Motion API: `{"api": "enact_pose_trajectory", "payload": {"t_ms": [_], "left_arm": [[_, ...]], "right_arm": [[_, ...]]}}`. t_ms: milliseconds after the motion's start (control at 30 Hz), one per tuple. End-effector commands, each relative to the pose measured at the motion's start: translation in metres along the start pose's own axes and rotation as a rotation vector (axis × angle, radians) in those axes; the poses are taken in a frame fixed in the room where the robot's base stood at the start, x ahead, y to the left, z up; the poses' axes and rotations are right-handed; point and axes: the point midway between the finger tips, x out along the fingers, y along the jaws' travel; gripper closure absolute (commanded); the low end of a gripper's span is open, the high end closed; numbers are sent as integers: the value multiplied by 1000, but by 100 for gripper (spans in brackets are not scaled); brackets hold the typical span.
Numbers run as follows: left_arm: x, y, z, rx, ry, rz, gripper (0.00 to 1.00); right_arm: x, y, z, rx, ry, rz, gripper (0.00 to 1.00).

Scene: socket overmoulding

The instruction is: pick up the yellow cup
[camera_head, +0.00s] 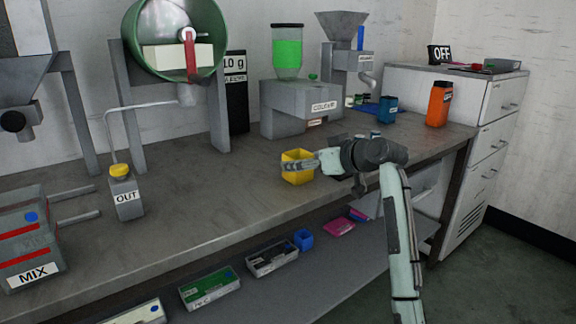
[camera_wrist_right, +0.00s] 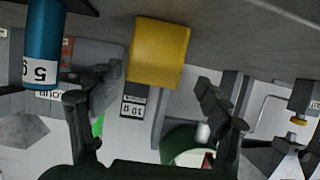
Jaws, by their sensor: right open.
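The yellow cup (camera_head: 297,176) stands on the workbench near its front edge, in the middle of the head view. My right gripper (camera_head: 318,161) is at the cup's right side, and a finger partly covers the cup. In the right wrist view, which looks upside down, the yellow cup (camera_wrist_right: 160,52) shows between the two spread fingers of my right gripper (camera_wrist_right: 157,84). The fingers are open and nothing is gripped. I cannot tell whether a finger touches the cup. My left gripper is not in view.
Behind the cup stands a grey machine (camera_head: 300,105) with a green-filled jar. A blue container (camera_head: 387,109) and an orange bottle (camera_head: 440,103) stand to the right. An OUT bottle (camera_head: 126,197) stands left. The bench between that bottle and the cup is clear.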

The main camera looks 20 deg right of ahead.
Motion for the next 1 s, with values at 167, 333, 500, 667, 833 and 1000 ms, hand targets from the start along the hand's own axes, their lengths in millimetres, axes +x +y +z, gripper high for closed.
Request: {"api": "enact_pose_trajectory", "payload": {"t_ms": [167,333,500,667,833,1000], "left_arm": [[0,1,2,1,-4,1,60],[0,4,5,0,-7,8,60],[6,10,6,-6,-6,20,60],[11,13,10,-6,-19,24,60],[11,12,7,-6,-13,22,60],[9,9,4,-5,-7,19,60]], "right_arm": [[17,0,0,3,-1,-3,22],[36,3,-5,3,0,-2,22],[62,7,-10,2,-2,-3,22],[76,8,-9,1,-1,-1,22],[77,8,-9,0,0,0,22],[77,8,-9,0,-1,0,35]]}}
